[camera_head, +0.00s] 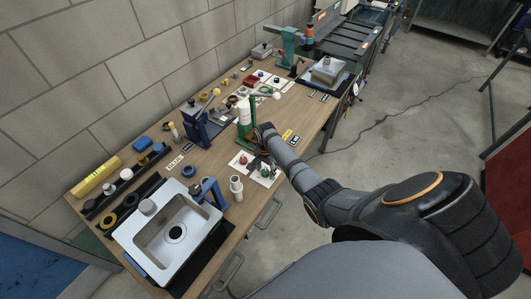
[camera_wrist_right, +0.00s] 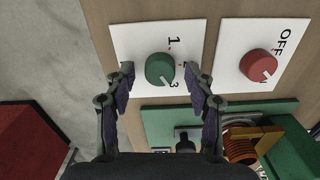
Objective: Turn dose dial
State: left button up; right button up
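In the right wrist view a round green dial (camera_wrist_right: 160,69) with a light pointer mark sits on a white plate (camera_wrist_right: 129,43) printed with 1, 3 and small red marks. The dial's pointer is near the 3. My right gripper (camera_wrist_right: 158,76) is open, its two fingers on either side of the green dial, with gaps visible on both sides. In the head view my right gripper (camera_head: 263,136) reaches over the bench, and the green dial (camera_head: 264,172) shows small below it. My left gripper is not in view.
A red dial (camera_wrist_right: 258,66) marked OFF sits on a neighbouring white plate. A green stand (camera_wrist_right: 160,124) with a copper-coloured coil (camera_wrist_right: 240,147) is close to the fingers.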

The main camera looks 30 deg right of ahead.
aim_at(265, 172)
notch_tip(265, 172, up, 12)
dwell(0.6)
dwell(0.4)
